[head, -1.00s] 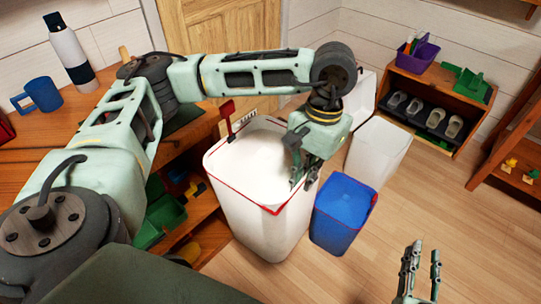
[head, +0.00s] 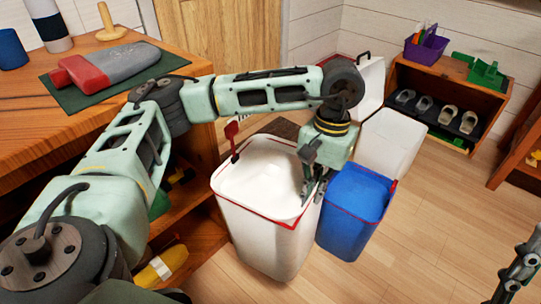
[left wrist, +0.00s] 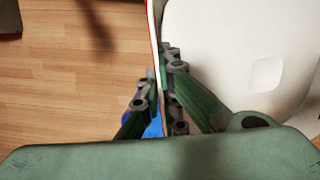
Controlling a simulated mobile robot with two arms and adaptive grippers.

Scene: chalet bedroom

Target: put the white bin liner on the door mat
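The white bin liner (head: 262,235) is a tall white bucket with a red rim and a red handle part at its far left corner. It stands upright in front of the wooden cabinet. My left gripper (head: 318,188) is at its right rim. In the left wrist view, the rim of the liner (left wrist: 235,60) runs between the fingers (left wrist: 160,95), which look closed on it. A dark mat (head: 284,128), probably the door mat, shows partly behind the liner, near the door. My right gripper (head: 520,270) is partly cut off at the lower right, empty.
A blue bin (head: 356,205) stands close to the liner's right side. A white bin (head: 391,140) with a raised lid is behind it. The wooden cabinet (head: 185,85) is at the left, a shoe rack (head: 450,85) at the back right. Bare floor (head: 425,235) lies at the right.

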